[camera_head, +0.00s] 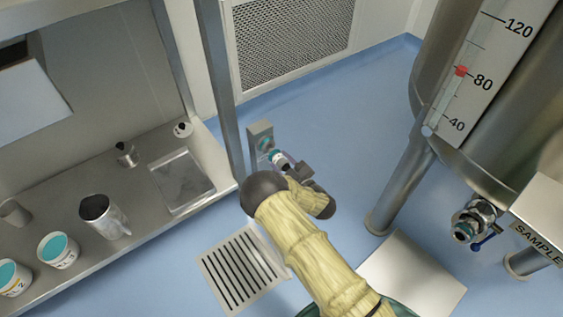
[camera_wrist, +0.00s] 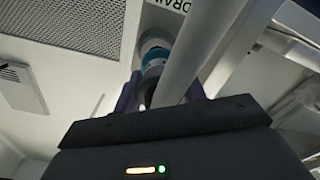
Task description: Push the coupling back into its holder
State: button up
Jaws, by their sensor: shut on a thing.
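The coupling (camera_head: 279,158) is a small white, teal and grey fitting held at the end of my arm in the head view. My gripper (camera_head: 289,165) is shut on it, pointing at the holder. The holder (camera_head: 259,131) is a grey upright plate with a teal ring, beside the steel post. The coupling's front end is right at the holder; I cannot tell whether it touches or is inside. In the wrist view, the coupling (camera_wrist: 155,58) shows as teal and white rings beyond my gripper (camera_wrist: 158,92), partly hidden by a pale post, under a plate (camera_wrist: 165,6) with partly cut-off lettering.
The steel post (camera_head: 221,95) stands close left of the holder. A bench (camera_head: 140,160) with cups and a tray is at left. A steel tank (camera_head: 425,90) with a valve (camera_head: 472,225) is at right. A floor grate (camera_head: 243,270) lies below. Blue floor behind is clear.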

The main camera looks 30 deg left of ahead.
aim_at(277, 155)
jog(key=shift+w+d+r, duration=0.1)
jog(key=shift+d, duration=0.1)
jog(key=shift+a, duration=0.1)
jog(key=shift+w+p, duration=0.1)
jog(key=shift+p, duration=0.75)
dwell(0.8)
jog(key=shift+b+x, duration=0.5)
jog(key=shift+x, duration=1.3)
dwell(1.2)
jog(key=o, duration=1.4)
